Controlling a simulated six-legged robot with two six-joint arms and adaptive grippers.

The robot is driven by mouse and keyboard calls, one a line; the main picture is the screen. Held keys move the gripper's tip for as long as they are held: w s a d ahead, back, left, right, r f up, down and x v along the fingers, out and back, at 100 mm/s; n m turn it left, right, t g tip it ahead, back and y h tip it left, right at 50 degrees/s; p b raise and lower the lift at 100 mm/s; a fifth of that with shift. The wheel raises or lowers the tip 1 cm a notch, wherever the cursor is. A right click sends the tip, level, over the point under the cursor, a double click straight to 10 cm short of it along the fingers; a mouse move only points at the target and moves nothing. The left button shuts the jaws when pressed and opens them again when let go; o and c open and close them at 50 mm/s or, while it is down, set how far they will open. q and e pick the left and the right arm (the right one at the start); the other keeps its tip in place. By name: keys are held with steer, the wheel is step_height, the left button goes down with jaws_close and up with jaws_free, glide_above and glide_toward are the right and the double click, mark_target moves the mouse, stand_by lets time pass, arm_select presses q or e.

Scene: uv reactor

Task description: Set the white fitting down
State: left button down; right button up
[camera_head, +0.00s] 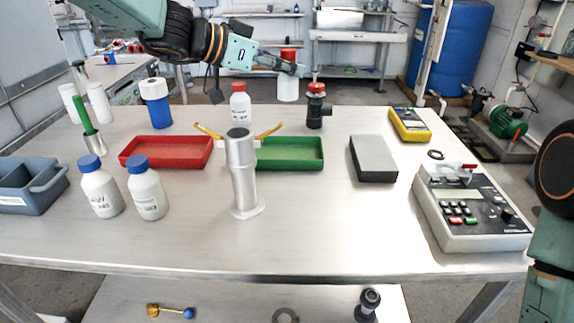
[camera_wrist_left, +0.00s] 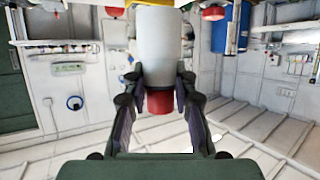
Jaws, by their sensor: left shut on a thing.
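The white fitting is a white cylinder (camera_head: 288,91) with a red end on top. My left gripper (camera_head: 292,68) reaches in from the upper left and is shut around it near its red end. The fitting hangs upright around the far edge of the steel table; I cannot tell its exact height or whether it is over the tabletop. In the left wrist view the white body (camera_wrist_left: 158,45) sits between the two fingers (camera_wrist_left: 157,90), its red end showing toward me. My right gripper is out of view; only part of my right arm shows at the right edge.
A green tray (camera_head: 303,162), red tray (camera_head: 165,158), metal stand (camera_head: 243,180) and grey box (camera_head: 373,160) are nearer. The steel table (camera_head: 320,220) is clear front-centre.

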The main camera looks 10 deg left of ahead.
mark_target(280, 86)
arm_select(q)
steer(key=f+b, duration=0.3)
steer(key=shift+s+f, duration=0.25)
steer(key=shift+s, duration=0.15)
steer(key=shift+w+f, duration=0.15)
steer(key=shift+f, duration=0.15)
steer(key=shift+w+f+b, duration=0.1)
steer(key=shift+f+b, duration=1.15)
steer(key=shift+f, duration=3.65)
steer(key=shift+f+b, duration=0.2)
steer(key=shift+b, duration=0.25)
steer(key=c, duration=1.1)
jaws_free()
